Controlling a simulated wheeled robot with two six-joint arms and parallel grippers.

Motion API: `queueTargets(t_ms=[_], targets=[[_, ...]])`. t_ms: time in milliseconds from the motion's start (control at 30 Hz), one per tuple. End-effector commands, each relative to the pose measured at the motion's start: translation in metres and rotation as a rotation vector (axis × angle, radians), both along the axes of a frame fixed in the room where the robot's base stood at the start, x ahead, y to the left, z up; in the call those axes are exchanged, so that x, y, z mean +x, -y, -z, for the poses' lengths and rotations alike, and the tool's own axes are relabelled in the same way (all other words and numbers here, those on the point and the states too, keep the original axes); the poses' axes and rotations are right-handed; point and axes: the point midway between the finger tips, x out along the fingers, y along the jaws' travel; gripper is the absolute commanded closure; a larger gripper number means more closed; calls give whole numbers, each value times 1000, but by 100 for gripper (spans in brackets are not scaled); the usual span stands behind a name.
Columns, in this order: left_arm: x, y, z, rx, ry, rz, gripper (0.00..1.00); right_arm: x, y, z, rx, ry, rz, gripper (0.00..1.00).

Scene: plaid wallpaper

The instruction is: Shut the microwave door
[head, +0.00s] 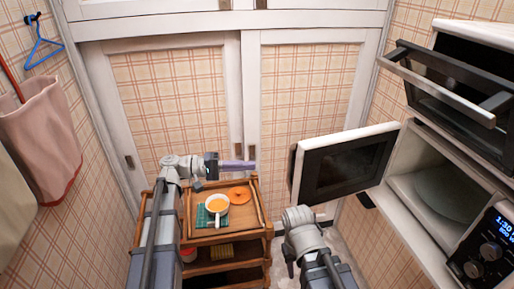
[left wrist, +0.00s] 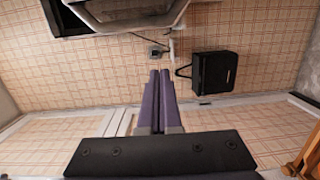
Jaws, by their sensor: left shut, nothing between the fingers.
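The microwave (head: 402,165) stands at the right in the head view, its pale cavity and round plate (head: 445,197) exposed. Its door (head: 345,168), white-edged with a dark window, stands wide open, swung out to the left. My left gripper (head: 250,166) is left of the door, apart from it, its purple fingers pointing right. In the left wrist view the two fingers (left wrist: 158,85) lie close together with nothing between them. My right arm comes up below the door, but its fingers do not show.
A dark appliance with a bar handle (head: 440,88) is above the microwave. The left wrist view shows a black box (left wrist: 214,72) on the wall.

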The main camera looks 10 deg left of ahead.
Motion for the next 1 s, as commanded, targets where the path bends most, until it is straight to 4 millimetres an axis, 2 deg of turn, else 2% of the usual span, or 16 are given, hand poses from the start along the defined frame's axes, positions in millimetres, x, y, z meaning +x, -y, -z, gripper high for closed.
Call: queueTargets(t_ms=[33, 100, 233, 367, 467, 867, 1000], targets=[[2, -4, -10, -13, 4, -5, 100, 0, 0, -7, 0, 0, 0, 60], [3, -6, -14, -26, 8, -9, 100, 0, 0, -8, 0, 0, 1, 60], [3, -7, -14, -31, 10, -10, 100, 0, 0, -7, 0, 0, 1, 60], [4, 1, -13, -30, 9, -8, 100, 0, 0, -6, 0, 0, 0, 60], [7, 15, -13, -30, 9, -7, 100, 0, 0, -6, 0, 0, 0, 60], [23, 93, -13, -29, 9, -7, 100, 0, 0, -6, 0, 0, 0, 60], [1, 101, -13, -29, 9, -9, 100, 0, 0, -6, 0, 0, 0, 60]])
